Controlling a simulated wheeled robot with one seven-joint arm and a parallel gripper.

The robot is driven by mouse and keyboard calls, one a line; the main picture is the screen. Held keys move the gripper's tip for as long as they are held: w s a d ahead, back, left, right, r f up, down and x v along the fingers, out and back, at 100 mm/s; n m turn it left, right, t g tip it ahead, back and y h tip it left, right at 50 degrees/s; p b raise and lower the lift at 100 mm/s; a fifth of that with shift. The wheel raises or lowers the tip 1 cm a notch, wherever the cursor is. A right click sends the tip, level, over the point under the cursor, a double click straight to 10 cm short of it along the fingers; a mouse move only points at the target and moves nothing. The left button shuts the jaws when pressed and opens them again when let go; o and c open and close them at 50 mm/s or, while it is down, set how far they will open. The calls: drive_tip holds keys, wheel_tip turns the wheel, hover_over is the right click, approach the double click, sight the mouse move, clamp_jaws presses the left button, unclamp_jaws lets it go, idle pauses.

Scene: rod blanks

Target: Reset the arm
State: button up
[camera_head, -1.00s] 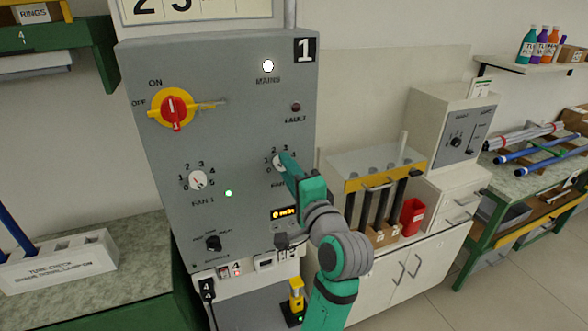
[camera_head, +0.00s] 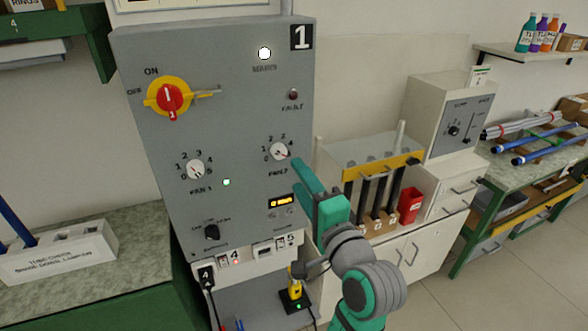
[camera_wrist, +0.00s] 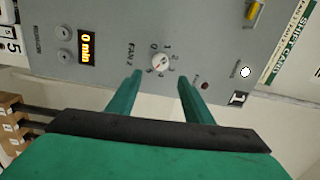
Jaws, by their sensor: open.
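My gripper (camera_head: 309,186) is at the right side of the grey control panel (camera_head: 150,130), in front of it and apart from the fan 2 dial (camera_head: 280,151). In the wrist view my gripper (camera_wrist: 160,82) shows two green fingers spread apart with nothing between them. The fan 2 dial (camera_wrist: 159,63) is seen beyond the fingertips. My arm reaches up from the lower right of the head view.
The panel carries a red and yellow main switch (camera_head: 169,98), the fan 1 dial (camera_head: 195,168) and a lit timer display (camera_head: 281,203). A rack with dark tubes (camera_head: 372,195) and a red cup (camera_head: 409,205) stand to the right. A yellow object (camera_head: 295,283) sits below the panel.

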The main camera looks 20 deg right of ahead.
drive_tip(key=shift+s+f, duration=0.1)
drive_tip(key=shift+s, duration=0.85)
drive_tip(key=s+a+f+n+g+h, duration=0.1)
drive_tip(key=s+a+f+n, duration=0.15)
drive_tip(key=f, duration=0.75)
drive_tip(key=s+a+f+n+g+h, duration=0.1)
drive_tip(key=s+a+f, duration=0.25)
drive_tip(key=f, duration=0.55)
drive_tip(key=s+a+f+n+g+h, duration=0.15)
drive_tip(key=s+f, duration=0.25)
drive_tip(key=f, duration=0.6)
drive_tip(key=s+a+f+n, duration=0.2)
drive_tip(key=s+a+n, duration=0.1)
drive_tip(key=s, duration=0.5)
drive_tip(key=s+a+f+n+y, duration=0.1)
drive_tip(key=s+a+n, duration=0.3)
drive_tip(key=s, duration=0.4)
drive_tip(key=s+a+f+n+y, duration=0.1)
drive_tip(key=s+a+f+n, duration=0.2)
drive_tip(key=s, duration=0.5)
drive_tip(key=shift+s+a+f+n, duration=0.35)
drive_tip(key=shift+a+n, duration=0.35)
drive_tip(key=shift+a, duration=0.2)
